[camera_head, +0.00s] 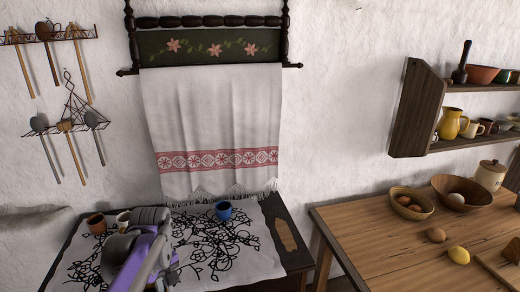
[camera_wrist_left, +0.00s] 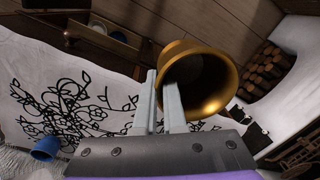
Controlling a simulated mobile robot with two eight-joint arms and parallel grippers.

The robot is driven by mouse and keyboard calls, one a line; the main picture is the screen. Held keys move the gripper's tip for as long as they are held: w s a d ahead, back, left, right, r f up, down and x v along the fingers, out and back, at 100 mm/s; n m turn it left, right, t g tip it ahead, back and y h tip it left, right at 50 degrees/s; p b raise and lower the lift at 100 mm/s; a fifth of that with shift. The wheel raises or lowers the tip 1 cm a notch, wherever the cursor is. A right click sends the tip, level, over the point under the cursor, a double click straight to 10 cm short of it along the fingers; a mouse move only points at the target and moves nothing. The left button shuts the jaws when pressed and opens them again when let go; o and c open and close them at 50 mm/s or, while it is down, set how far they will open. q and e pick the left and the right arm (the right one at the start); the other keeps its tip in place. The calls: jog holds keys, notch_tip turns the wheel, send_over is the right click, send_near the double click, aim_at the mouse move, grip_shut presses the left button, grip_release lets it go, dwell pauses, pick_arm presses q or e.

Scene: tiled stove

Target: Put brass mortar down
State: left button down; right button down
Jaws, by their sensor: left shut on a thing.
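The brass mortar (camera_wrist_left: 226,82) is a golden, flared vessel in the left wrist view, with its dark opening turned partly toward the camera. My left gripper (camera_wrist_left: 162,82) is shut on it, with one finger reaching into the opening and the other outside the wall. The mortar appears above the white cloth with black floral embroidery (camera_wrist_left: 70,105); its exact height cannot be told. My right gripper is not in view.
A blue cup (camera_head: 223,210) stands on the cloth's back right. The wooden table (camera_head: 385,240) at the right holds bowls, eggs and a lemon.

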pick_arm(q)
jog(key=shift+s, duration=0.35)
jog(key=shift+w+d+f+m, duration=0.1)
jog(key=shift+d+f+m, duration=0.05)
jog(key=shift+f+m, duration=0.15)
jog(key=w+d+f+m, duration=0.5)
jog(key=w+f+m, duration=0.1)
jog(key=f+m, duration=0.2)
notch_tip(320, 180, down, 10)
jog(key=s, duration=0.2)
jog(key=shift+s+d+f+m+t, duration=0.2)
jog(key=shift+d+m+t, duration=0.05)
jog(key=shift+m+t, duration=0.05)
jog(key=shift+a, duration=0.1)
